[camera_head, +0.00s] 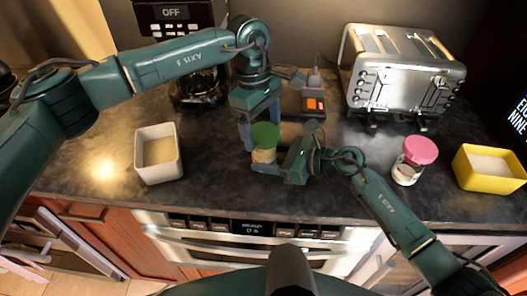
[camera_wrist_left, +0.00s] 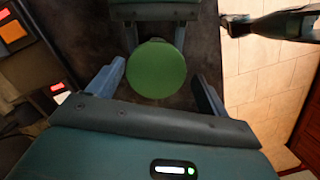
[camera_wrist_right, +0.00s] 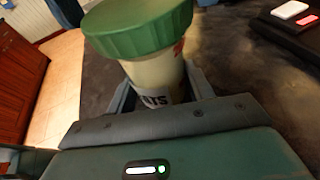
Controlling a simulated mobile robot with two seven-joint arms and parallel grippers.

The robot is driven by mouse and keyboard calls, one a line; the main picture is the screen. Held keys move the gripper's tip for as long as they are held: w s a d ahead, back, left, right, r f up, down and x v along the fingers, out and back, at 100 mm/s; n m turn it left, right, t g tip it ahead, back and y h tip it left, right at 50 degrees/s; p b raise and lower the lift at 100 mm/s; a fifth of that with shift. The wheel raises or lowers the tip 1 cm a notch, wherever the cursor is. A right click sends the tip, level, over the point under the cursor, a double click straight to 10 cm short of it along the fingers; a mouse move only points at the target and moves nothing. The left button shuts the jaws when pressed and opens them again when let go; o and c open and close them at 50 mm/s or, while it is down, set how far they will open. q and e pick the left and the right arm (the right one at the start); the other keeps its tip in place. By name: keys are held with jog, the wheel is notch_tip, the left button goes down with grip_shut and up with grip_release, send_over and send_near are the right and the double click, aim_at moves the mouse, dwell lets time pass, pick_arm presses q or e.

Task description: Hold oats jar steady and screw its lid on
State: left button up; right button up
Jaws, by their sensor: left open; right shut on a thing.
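The oats jar (camera_head: 263,156) stands upright near the counter's front edge, a pale jar with its green lid (camera_head: 266,134) on top. My right gripper (camera_head: 266,164) is shut on the jar's body from the side; the right wrist view shows the jar (camera_wrist_right: 158,80) between its fingers, with part of the label visible. My left gripper (camera_head: 260,127) points down over the lid and is open. In the left wrist view, the lid (camera_wrist_left: 156,69) lies between its spread fingers, with gaps at both sides. I cannot tell how tightly the lid sits.
A white square container (camera_head: 158,172) stands to the left. A pink-lidded jar (camera_head: 407,172) and a yellow container (camera_head: 466,178) stand to the right. A toaster (camera_head: 398,75) and a coffee maker (camera_head: 190,92) are at the back. The counter (camera_head: 217,180) left of the oats jar is clear.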

pick_arm(q)
jog(key=shift+r, duration=2.5)
pick_arm(e)
jog(key=shift+s, duration=0.1)
jog(key=o, duration=1.5)
jog(key=shift+c, duration=0.2)
jog(key=v, duration=1.2)
jog(key=shift+a, duration=0.1)
